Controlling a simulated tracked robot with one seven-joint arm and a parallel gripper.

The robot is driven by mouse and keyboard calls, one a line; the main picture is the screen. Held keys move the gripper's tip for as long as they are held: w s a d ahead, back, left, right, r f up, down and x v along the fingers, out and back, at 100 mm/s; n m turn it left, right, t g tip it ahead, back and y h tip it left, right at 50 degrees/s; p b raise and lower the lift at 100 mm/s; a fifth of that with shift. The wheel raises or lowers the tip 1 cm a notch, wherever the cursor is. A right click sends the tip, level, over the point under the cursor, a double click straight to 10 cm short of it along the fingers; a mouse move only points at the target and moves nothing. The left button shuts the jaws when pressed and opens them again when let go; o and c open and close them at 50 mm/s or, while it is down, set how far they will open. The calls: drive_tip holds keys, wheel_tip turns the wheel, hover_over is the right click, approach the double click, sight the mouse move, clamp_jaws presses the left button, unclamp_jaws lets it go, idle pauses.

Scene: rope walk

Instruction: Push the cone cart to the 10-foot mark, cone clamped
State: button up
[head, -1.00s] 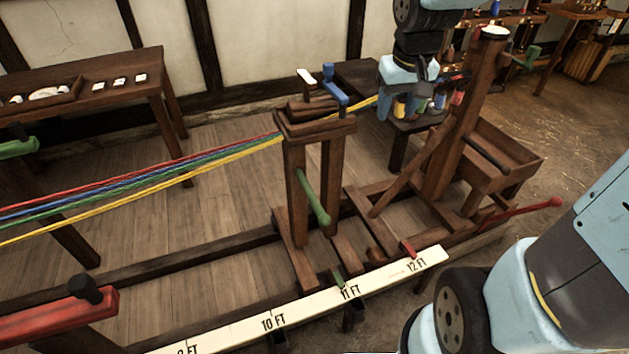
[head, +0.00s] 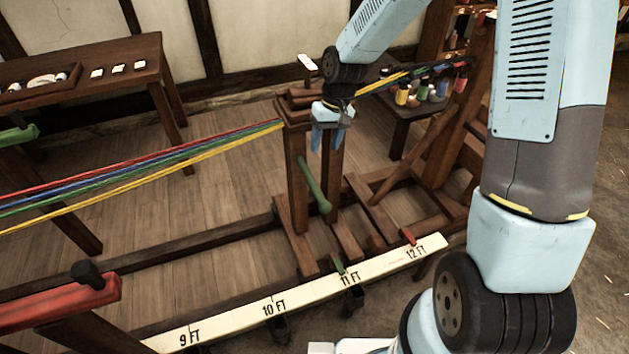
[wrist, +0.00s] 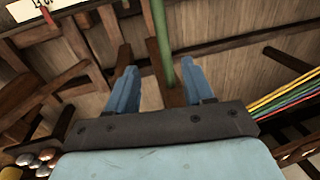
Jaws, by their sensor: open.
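The cone cart (head: 297,180) is a wooden frame with upright posts, standing on the rails. Its green pointer (head: 338,265) is at the 11 FT mark on the white measuring board (head: 225,325). The 10 FT mark lies to its left. A green handle (head: 312,185) sticks out from the cart's post. My gripper (head: 328,146) is open and empty, pointing down beside the cart's top, above the handle. In the wrist view, the handle (wrist: 161,45) shows between and beyond my fingers (wrist: 159,66). My gripper and arm hide the blue clamp lever, and the cone cannot be made out.
Red, blue, green and yellow strands (head: 140,175) run left from the cart's top. A red pointer (head: 407,236) stands at 12 FT. A red lever arm (head: 60,310) is at lower left. Small colored bottles (head: 421,90) stand on a bench behind.

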sight(315, 182)
drive_tip(key=a+f, duration=0.1)
drive_tip(key=f, duration=0.3)
drive_tip(key=a+f, duration=0.1)
drive_tip(key=f, duration=0.4)
drive_tip(key=s+a+f, duration=0.1)
drive_tip(key=f, duration=0.4)
clamp_jaws()
idle(0.4)
drive_tip(key=shift+d, duration=0.1)
